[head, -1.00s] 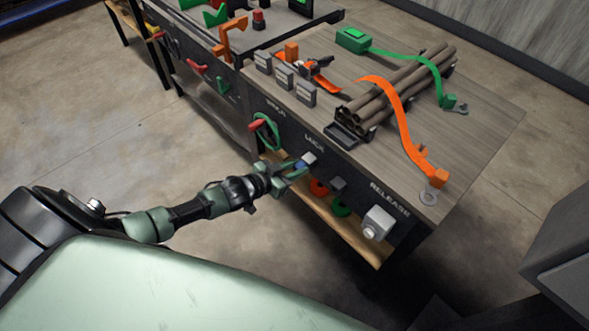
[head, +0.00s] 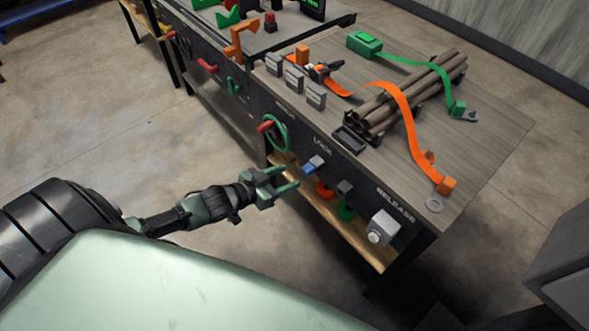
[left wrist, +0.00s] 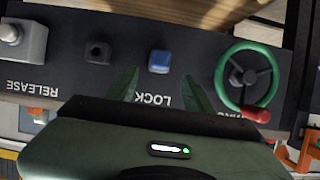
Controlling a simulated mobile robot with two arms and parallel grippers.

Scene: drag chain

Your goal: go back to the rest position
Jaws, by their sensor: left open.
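My left gripper (head: 285,184) is open and empty, held in the air in front of the bench's front panel in the head view. Its two green fingers (left wrist: 160,92) also show in the left wrist view, spread apart below the blue lock switch (left wrist: 160,61). The blue switch (head: 313,165) sits on the panel, apart from the fingers, beside the label LOCK. The green handwheel with a red knob (head: 277,134) is left of it in the head view. The grey release block (head: 381,228) is at the panel's right end. My right gripper is out of view.
The bench top (head: 470,175) holds a bundle of brown pipes (head: 410,95), an orange strap (head: 401,108) and a green strap (head: 412,63). A wooden lower shelf (head: 355,246) lies under the panel. The floor left of the bench is clear.

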